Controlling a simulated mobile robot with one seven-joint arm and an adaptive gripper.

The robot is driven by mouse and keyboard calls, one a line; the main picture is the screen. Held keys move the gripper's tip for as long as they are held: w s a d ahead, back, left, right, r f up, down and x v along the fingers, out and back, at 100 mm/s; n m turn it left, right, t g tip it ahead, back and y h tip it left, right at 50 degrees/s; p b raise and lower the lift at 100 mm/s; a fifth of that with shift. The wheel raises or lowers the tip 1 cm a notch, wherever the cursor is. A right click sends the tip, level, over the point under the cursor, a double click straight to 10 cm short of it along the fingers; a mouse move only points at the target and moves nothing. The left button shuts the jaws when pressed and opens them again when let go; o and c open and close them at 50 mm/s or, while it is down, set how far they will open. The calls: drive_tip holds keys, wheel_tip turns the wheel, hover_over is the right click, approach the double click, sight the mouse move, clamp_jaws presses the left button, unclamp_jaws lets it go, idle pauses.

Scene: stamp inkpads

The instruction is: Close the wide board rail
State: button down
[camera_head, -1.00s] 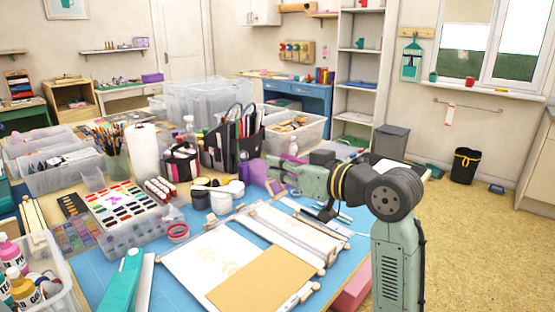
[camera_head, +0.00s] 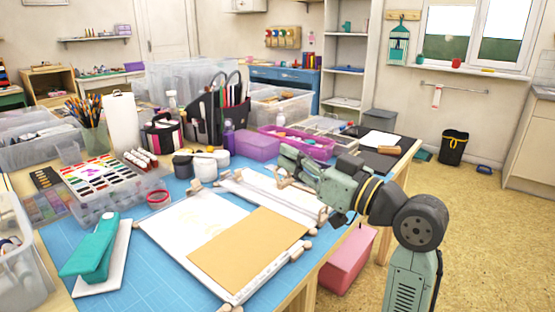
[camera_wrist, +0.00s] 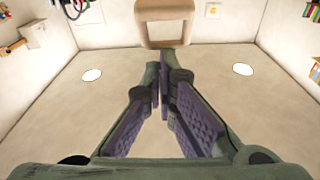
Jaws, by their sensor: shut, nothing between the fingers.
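The wide board (camera_head: 182,222) lies on the blue mat, with white paper and a tan sheet (camera_head: 248,245) on it. A pale rail with marks (camera_head: 272,270) and wooden knobs runs along its front right edge and looks low. A narrower board (camera_head: 262,196) lies behind it. My gripper (camera_head: 287,155) is shut and empty, above the far end of the narrower board. A tan wooden piece stands just below the fingers, partly hidden. In the wrist view the fingers (camera_wrist: 160,85) meet at the tips, and a wooden loop (camera_wrist: 165,12) shows just beyond them.
A purple box (camera_head: 257,146), a magenta tray (camera_head: 300,143) and small pots (camera_head: 204,166) stand behind the boards. A teal stapler-like tool (camera_head: 90,248) lies at left. A pink box (camera_head: 346,262) is beside the table at right.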

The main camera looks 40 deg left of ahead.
drive_tip(key=d+f+y+b, duration=0.1)
drive_tip(key=f+b, duration=0.3)
drive_tip(key=d+f+y+b, duration=0.1)
drive_tip(key=d+f+b, duration=0.1)
drive_tip(key=f+b, duration=0.3)
drive_tip(key=d+f+y+b, duration=0.1)
drive_tip(key=d+f+b, duration=0.1)
drive_tip(key=f+b, duration=0.3)
drive_tip(key=shift+s, duration=0.25)
drive_tip(key=shift+d+f+b, duration=0.15)
drive_tip(key=shift+f+b, duration=0.4)
drive_tip(key=shift+b, duration=0.05)
drive_tip(key=shift+r, duration=0.1)
